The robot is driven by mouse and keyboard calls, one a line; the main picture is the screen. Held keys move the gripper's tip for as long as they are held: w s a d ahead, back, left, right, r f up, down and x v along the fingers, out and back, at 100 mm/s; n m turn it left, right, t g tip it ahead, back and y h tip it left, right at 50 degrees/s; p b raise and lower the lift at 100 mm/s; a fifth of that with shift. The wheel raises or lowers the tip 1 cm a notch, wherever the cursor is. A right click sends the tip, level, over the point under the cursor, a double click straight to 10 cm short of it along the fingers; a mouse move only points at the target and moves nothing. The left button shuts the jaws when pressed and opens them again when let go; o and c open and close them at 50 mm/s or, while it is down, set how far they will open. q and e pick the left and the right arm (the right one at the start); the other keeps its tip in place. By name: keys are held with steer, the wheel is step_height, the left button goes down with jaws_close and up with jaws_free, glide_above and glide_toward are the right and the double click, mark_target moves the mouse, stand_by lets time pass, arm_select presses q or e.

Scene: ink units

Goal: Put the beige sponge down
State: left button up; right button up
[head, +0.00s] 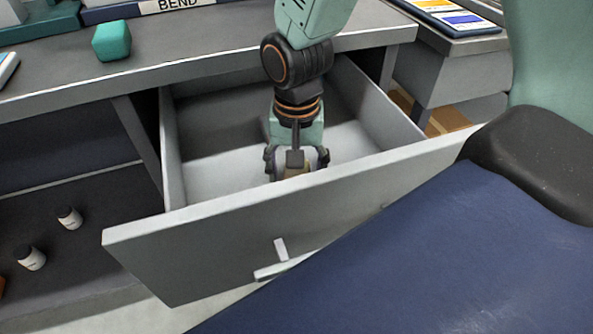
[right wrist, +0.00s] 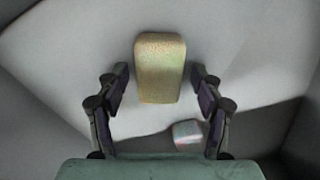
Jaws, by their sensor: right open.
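The beige sponge (right wrist: 160,68) lies inside the open grey drawer (head: 180,250), on its pale floor as far as the right wrist view shows. My right gripper (head: 297,166) points down into the drawer, close behind its front panel. In the right wrist view the gripper (right wrist: 159,78) has its fingers spread on either side of the sponge, with a gap on both sides. In the head view only a bit of the sponge (head: 293,171) shows between the fingers; the front panel hides its lower part. My left gripper is not in view.
A small pale block (right wrist: 187,132) lies near the sponge in the drawer. A teal block (head: 112,41) stands on the grey counter above. Two small bottles (head: 69,217) (head: 30,258) stand on the lower shelf at left. The drawer walls stand close around my right gripper.

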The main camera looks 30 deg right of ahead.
mark_target(297, 172)
step_height(297, 172, up, 12)
steer(key=p, duration=0.5)
steer(key=shift+f, duration=0.15)
steer(key=shift+s, duration=0.1)
